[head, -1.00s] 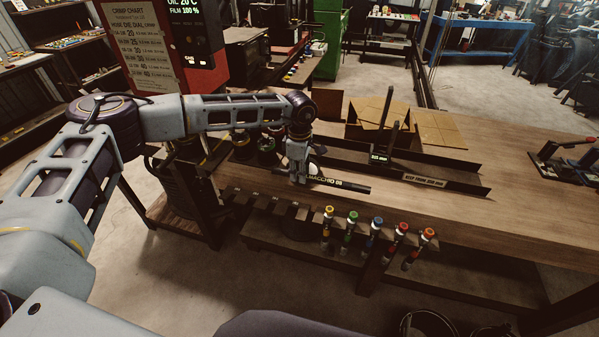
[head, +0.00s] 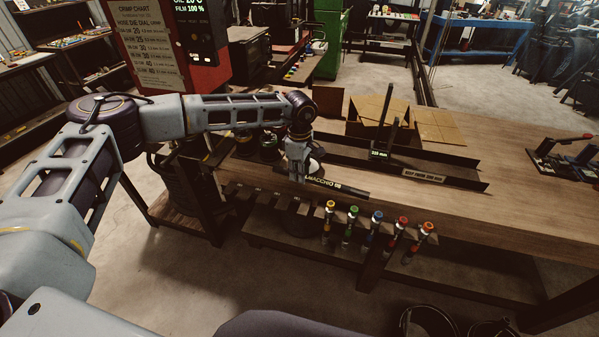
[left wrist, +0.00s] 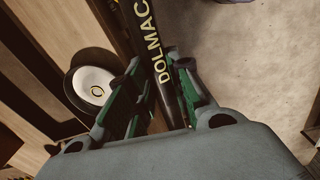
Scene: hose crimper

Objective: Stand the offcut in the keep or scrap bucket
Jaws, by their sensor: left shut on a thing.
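The offcut is a black hose piece (head: 340,187) with pale lettering. In the head view it sticks out to the right from my left gripper (head: 298,177), sloping slightly down, at the bench's front edge. My left gripper is shut on it. In the left wrist view the lettered hose (left wrist: 160,50) runs between the green-padded fingers (left wrist: 158,82). Two dark round bucket-like rims, one (head: 430,322) and another (head: 492,328), show at the bottom right, cut off by the frame. I cannot tell which is keep or scrap. My right gripper is not in view.
The wooden bench (head: 520,205) carries a black channel with a keep-length label (head: 424,178) and upright black posts. Several colour-capped tools (head: 376,225) hang along its front. A crimp machine (head: 190,50) stands at the left. A white disc in a dark ring (left wrist: 93,85) is beside the gripper.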

